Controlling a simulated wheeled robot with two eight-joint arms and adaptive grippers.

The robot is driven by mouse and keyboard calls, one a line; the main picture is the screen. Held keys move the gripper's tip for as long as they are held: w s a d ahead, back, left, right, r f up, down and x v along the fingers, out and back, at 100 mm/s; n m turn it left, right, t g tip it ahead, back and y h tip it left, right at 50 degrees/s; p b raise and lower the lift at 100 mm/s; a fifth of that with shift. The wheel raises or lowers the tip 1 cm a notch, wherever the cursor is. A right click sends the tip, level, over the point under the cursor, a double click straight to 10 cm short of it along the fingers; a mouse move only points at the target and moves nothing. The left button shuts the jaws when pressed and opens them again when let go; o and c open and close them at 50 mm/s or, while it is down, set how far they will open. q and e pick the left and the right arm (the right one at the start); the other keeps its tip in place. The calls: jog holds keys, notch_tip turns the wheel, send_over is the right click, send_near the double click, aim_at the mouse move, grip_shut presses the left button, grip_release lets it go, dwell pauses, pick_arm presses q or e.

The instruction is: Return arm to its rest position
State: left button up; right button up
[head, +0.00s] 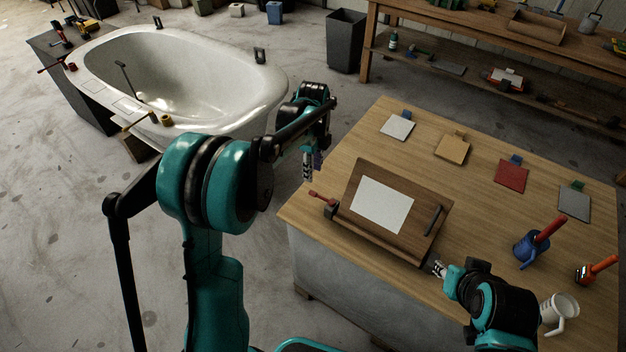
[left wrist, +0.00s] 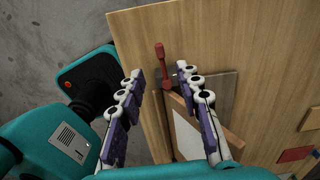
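My left arm comes in from the left in the head view. Its gripper (head: 310,165) hangs beside the left edge of the wooden-topped table (head: 345,160), pointing down. In the left wrist view the two fingers of this gripper (left wrist: 162,75) are spread apart with nothing between them, so it is open. My right gripper (head: 438,268) is low at the right in the head view, close to the front edge of a wooden board (head: 352,185) with a white sheet (head: 382,205). Its fingers are too small to tell open from shut.
A red-handled tool (head: 322,199) lies left of the board; it also shows in the left wrist view (left wrist: 160,55). A blue holder (head: 528,248), an orange-handled tool (head: 600,266) and a white mug (head: 560,312) stand at right. A white hull-shaped tub (head: 180,75) stands back left.

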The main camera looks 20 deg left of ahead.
pick_arm(q)
jog(key=shift+r, duration=1.05)
jog(key=s+d+r+n+t, duration=0.25)
jog(key=s+r+n, duration=0.45)
jog(key=s+n, duration=0.4)
jog(key=s+f+n+t, duration=0.2)
jog(key=s+n+t, duration=0.2)
jog(key=s+n, duration=0.5)
jog(key=s, duration=0.3)
jog(key=shift+s+f+n+t, duration=0.25)
jog(key=shift+s+n+t, duration=0.05)
jog(key=shift+s+t, duration=0.1)
